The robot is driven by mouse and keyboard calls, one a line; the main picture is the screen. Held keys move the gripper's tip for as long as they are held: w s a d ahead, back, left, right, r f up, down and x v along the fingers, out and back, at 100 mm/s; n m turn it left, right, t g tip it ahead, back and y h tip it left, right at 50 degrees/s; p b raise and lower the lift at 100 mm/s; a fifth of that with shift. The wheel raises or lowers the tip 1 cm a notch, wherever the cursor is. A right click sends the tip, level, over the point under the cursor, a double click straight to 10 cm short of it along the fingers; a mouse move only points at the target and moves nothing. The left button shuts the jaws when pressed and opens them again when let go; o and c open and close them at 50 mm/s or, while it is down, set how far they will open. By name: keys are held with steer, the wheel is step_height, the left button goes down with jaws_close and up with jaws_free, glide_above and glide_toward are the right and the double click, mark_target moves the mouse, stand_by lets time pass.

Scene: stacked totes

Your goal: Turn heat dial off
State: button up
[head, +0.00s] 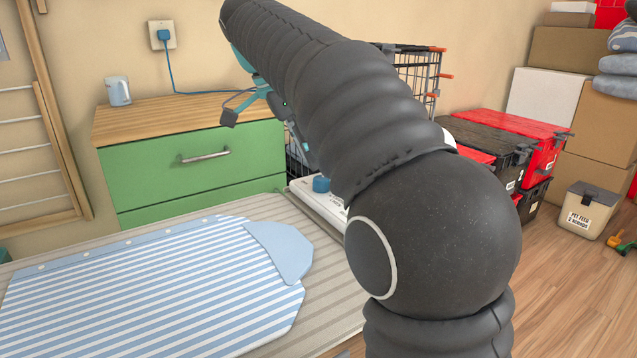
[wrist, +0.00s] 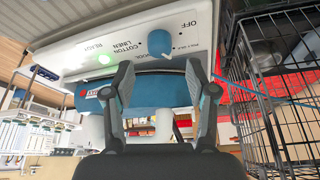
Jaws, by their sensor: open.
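The blue heat dial (wrist: 160,43) sits on a white control panel (wrist: 75,58), which is marked OFF, WOOL, COTTON, LINEN and READY. A green light (wrist: 104,59) glows by READY. I cannot tell which mark the dial points to. My gripper (wrist: 159,72) is open and empty, its two fingers spread just short of the panel, with the dial ahead between them and apart from them. In the head view the dial (head: 321,184) shows blue on the white panel (head: 316,203), partly hidden by my arm.
A black wire crate (wrist: 262,95) stands close on the right in the wrist view. In the head view, a board with a striped blue cover (head: 150,290) lies in front of a green drawer unit (head: 190,165) bearing a mug (head: 119,92). Totes (head: 490,140) stand at right.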

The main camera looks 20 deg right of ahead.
mark_target(321, 178)
steer(key=shift+b+x, duration=0.45)
steer(key=shift+x, duration=2.2)
steer(key=shift+c, duration=0.3)
steer(key=shift+a, duration=0.1)
jaws_close()
